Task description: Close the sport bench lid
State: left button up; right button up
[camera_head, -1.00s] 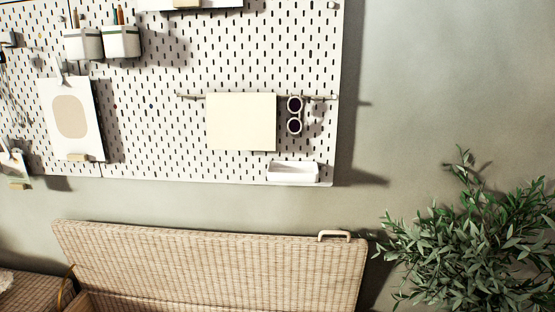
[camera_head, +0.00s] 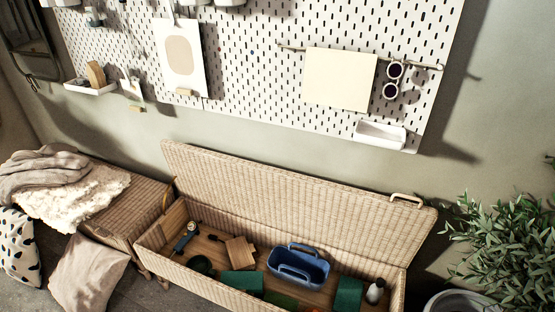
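The wicker sport bench (camera_head: 218,291) stands against the wall in the lower middle of the head view. Its lid (camera_head: 290,195) is raised and leans back near the wall, with a small light handle (camera_head: 406,198) at its upper right edge. The box is open and its inside shows. Inside are a blue caddy (camera_head: 298,266), green blocks (camera_head: 348,293), a wooden paddle-like piece (camera_head: 240,251) and a small white bottle (camera_head: 375,290). The bench's lower front right is cut off by the frame. Neither of my grippers is in view.
A lower wicker bench (camera_head: 127,211) with blankets (camera_head: 72,196) stands to the left, with cushions (camera_head: 88,272) on the floor before it. A potted plant (camera_head: 505,245) stands close at the right. A pegboard (camera_head: 250,60) hangs above.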

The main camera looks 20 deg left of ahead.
aim_at(391, 230)
jog(key=i+l, duration=0.1)
jog(key=l, duration=0.5)
jog(key=i+l, duration=0.1)
jog(key=l, duration=0.5)
jog(key=l+u, duration=0.1)
jog(key=l, duration=0.5)
jog(key=i+l, duration=0.15)
jog(key=l, duration=0.45)
